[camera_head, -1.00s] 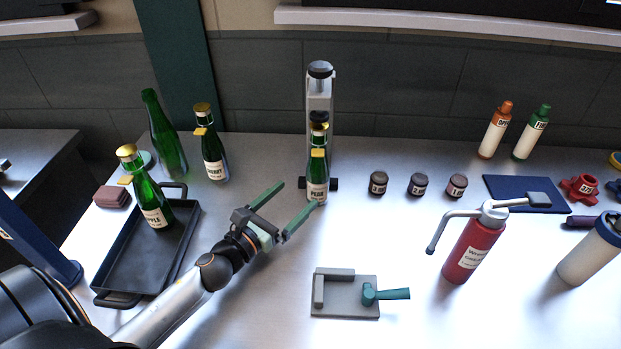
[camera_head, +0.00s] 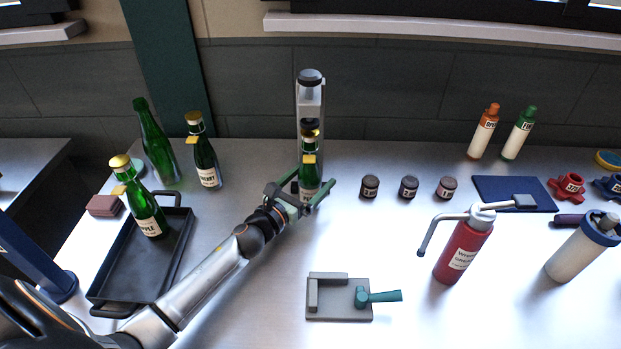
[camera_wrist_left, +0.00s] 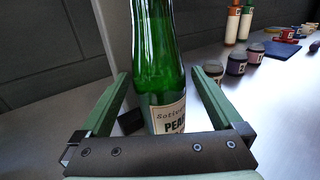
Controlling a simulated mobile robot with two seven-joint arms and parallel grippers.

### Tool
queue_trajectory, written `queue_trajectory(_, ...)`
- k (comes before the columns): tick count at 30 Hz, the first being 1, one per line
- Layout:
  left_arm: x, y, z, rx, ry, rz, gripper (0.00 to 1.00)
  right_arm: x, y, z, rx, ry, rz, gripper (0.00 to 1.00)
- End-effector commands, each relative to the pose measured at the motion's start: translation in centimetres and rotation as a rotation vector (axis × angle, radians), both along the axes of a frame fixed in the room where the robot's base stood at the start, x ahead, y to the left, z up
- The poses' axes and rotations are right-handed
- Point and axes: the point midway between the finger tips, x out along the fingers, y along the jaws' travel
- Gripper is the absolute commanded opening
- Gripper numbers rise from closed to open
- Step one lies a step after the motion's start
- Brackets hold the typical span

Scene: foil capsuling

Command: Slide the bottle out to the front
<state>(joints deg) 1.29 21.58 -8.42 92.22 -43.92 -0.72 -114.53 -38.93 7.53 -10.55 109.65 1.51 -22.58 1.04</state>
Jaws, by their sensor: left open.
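The green bottle labelled PEAR (camera_head: 309,172) stands upright at the foot of the grey capsuling stand (camera_head: 311,100), its gold-capped neck under the stand's head. My left gripper (camera_head: 308,196) is open, with its green fingers on either side of the bottle's lower body. In the left wrist view the PEAR bottle (camera_wrist_left: 158,70) stands between the two spread fingers (camera_wrist_left: 164,85), with a gap visible on both sides. The gripper's palm bar hides the bottle's base there. My right gripper is not in view.
The APPLE bottle (camera_head: 148,212) stands in a black tray (camera_head: 113,268) at left. The CHERRY bottle (camera_head: 205,160) and a plain green bottle (camera_head: 158,150) stand behind. Several small dark jars (camera_head: 370,187) are to the right. A grey fixture (camera_head: 338,306) lies in front; a red bottle (camera_head: 462,252) stands right of it.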

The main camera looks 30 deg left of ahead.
Motion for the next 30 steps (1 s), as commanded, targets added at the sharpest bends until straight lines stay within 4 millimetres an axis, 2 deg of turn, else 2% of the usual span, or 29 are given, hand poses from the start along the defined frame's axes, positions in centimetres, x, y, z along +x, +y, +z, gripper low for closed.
queue_trajectory(2,-0.01,-0.01,0.01,0.0,0.0,0.0,1.0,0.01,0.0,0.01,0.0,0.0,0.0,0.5)
queue_trajectory(27,-0.03,0.01,0.02,0.0,-0.001,0.0,0.06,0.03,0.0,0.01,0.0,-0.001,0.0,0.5)
queue_trajectory(30,-0.04,0.02,0.02,0.0,0.0,0.0,0.0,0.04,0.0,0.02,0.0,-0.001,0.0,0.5)
